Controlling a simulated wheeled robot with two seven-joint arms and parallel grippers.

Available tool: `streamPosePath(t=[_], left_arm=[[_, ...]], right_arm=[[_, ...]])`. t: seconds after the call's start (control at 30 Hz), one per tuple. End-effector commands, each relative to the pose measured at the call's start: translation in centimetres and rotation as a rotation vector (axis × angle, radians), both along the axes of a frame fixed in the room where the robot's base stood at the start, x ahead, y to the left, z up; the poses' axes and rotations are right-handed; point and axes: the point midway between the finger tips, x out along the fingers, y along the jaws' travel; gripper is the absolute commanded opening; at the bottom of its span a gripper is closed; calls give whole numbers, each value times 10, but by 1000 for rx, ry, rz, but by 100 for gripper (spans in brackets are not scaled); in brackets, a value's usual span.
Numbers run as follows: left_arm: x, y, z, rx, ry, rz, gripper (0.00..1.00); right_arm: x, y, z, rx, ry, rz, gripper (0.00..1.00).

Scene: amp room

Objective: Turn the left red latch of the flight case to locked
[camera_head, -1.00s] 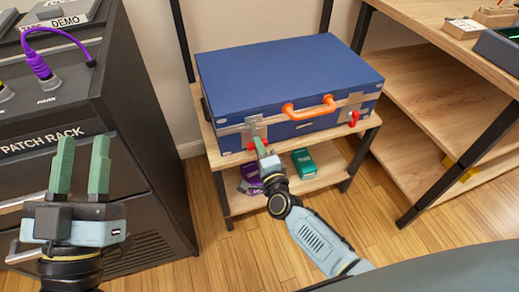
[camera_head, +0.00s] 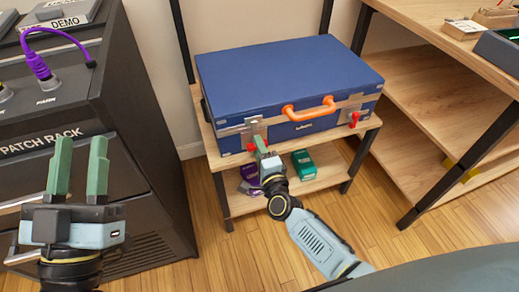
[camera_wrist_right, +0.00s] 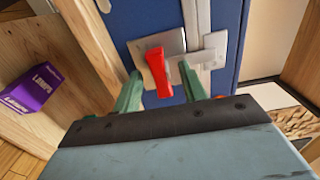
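The blue flight case (camera_head: 285,75) lies closed on a low wooden shelf, with an orange handle on its front. Its left red latch (camera_wrist_right: 158,72) sits on a silver plate (camera_wrist_right: 160,48) and points down and slightly right in the right wrist view. My right gripper (camera_wrist_right: 160,90) has its green fingers apart, one on either side of the latch; I cannot tell whether they touch it. In the head view my right gripper (camera_head: 261,151) mostly covers that latch. The right red latch (camera_head: 353,119) is at the case's right front. My left gripper (camera_head: 78,168) is open and empty.
A black patch rack (camera_head: 60,110) stands at left, close to my left gripper. A purple box (camera_wrist_right: 30,88) and a green box (camera_head: 304,164) lie on the lower shelf. A wooden bench (camera_head: 435,120) stands at right. Floor in front is clear.

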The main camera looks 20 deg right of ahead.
Motion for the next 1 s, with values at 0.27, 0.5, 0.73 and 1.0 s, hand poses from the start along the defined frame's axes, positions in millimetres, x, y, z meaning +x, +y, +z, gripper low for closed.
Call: streamPosePath(t=[0.27, 0.5, 0.73, 1.0], left_arm=[[1, 0, 0, 3, 11, 0, 36], [12, 1, -22, 62, 196, 9, 36], [19, 6, -63, 138, 438, 24, 36], [14, 16, -108, 214, 700, 42, 36]], right_arm=[[-4, 0, 0, -2, 0, 0, 42], [-35, -2, 1, -1, 2, 0, 42], [-69, -2, 1, -2, 3, 1, 42], [-109, -4, 1, -1, 2, 1, 42]])
